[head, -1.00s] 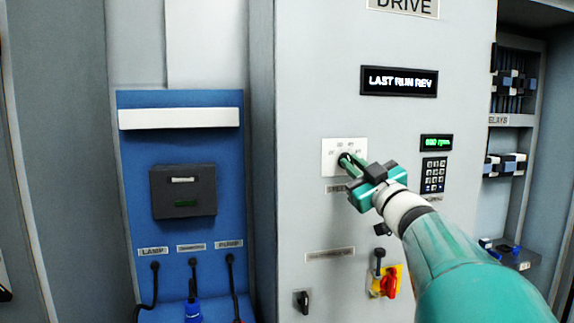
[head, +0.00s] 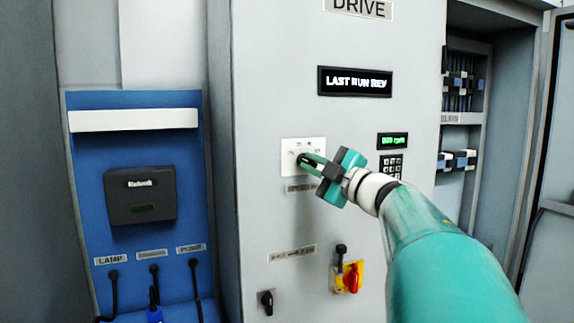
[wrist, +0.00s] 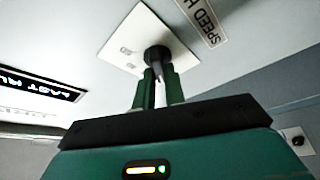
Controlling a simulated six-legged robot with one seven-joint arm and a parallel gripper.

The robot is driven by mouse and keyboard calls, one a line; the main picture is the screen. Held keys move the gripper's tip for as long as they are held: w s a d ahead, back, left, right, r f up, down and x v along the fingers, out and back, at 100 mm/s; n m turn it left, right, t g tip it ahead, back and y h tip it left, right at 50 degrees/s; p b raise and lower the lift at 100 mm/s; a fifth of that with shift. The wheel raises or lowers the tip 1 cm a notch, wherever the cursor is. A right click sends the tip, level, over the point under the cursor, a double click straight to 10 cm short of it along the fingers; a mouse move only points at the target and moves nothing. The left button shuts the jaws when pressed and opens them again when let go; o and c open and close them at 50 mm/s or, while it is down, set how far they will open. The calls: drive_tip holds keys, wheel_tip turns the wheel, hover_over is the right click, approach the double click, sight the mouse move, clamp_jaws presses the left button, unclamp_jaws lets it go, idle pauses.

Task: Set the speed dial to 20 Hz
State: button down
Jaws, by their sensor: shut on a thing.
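The speed dial is a dark round knob (wrist: 157,54) on a white square scale plate (head: 290,147) on the grey drive panel. In the wrist view the plate (wrist: 122,40) shows a few small marks, too small to read surely. My gripper (head: 307,160) reaches the knob from the right in the head view. Its two green fingers (wrist: 157,88) are shut on the knob. A pale pointer line shows on the knob between the fingers. The fingers and hand hide part of the knob and plate, so I cannot tell which mark it points at.
Above is a display (head: 354,82) reading LAST RUN REV. Right of the dial are a green readout (head: 393,141) and a keypad (head: 391,166). Below are a red and yellow switch (head: 349,277) and a black knob (head: 266,302). A blue panel (head: 85,160) stands left.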

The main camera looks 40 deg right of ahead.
idle(0.5)
drive_tip(key=c, duration=1.5)
unclamp_jaws()
drive_tip(key=shift+w+d, duration=0.1)
drive_tip(key=shift+w, duration=0.05)
drive_tip(key=shift+o, duration=0.2)
drive_tip(key=s+f, duration=0.2)
drive_tip(key=s, duration=1.1)
drive_tip(key=shift+s+d+f, duration=0.3)
drive_tip(key=shift+s+d, duration=0.05)
